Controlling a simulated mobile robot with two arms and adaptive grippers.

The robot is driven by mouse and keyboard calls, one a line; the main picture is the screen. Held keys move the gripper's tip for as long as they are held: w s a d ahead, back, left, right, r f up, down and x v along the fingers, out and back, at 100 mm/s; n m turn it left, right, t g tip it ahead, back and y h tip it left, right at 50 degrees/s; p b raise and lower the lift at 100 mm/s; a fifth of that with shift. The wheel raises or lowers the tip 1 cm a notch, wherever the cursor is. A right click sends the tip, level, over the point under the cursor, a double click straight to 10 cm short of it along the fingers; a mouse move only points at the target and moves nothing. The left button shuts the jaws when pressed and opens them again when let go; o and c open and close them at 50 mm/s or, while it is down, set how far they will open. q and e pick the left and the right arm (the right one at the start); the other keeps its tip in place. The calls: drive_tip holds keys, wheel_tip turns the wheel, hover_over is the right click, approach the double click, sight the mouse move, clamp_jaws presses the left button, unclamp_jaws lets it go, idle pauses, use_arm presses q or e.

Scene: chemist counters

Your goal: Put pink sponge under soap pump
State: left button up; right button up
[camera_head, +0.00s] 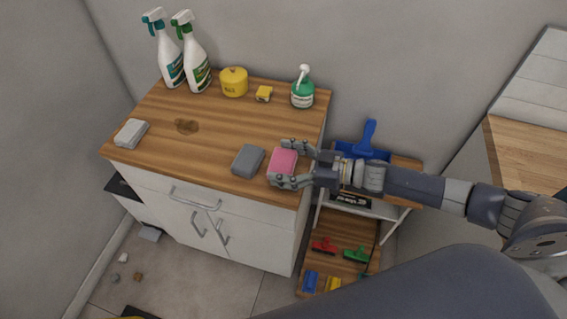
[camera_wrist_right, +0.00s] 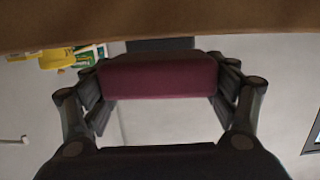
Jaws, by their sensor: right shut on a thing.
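The pink sponge (camera_head: 284,161) is at the front right of the wooden counter top (camera_head: 190,155), between the fingers of my right gripper (camera_head: 287,164). In the right wrist view the sponge (camera_wrist_right: 158,76) looks dark pink and fills the space between the fingers (camera_wrist_right: 160,85). My right gripper is shut on it. Whether the sponge touches the counter is hard to tell. The green soap pump (camera_head: 303,92) with a white nozzle stands upright at the back right corner of the counter. My left gripper is not in view.
A grey sponge (camera_head: 248,160) lies just left of the pink one. A white block (camera_head: 131,133) is at the left edge. Two spray bottles (camera_head: 170,62) (camera_head: 194,66), a yellow pot (camera_head: 234,82) and a small yellow item (camera_head: 264,94) line the back. A blue dustpan (camera_head: 364,145) stands right of the counter.

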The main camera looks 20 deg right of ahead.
drive_tip(key=shift+f+p, duration=0.3)
drive_tip(key=shift+f, duration=0.35)
drive_tip(key=shift+f, duration=0.1)
drive_tip(key=shift+f, duration=0.15)
drive_tip(key=o, duration=0.8)
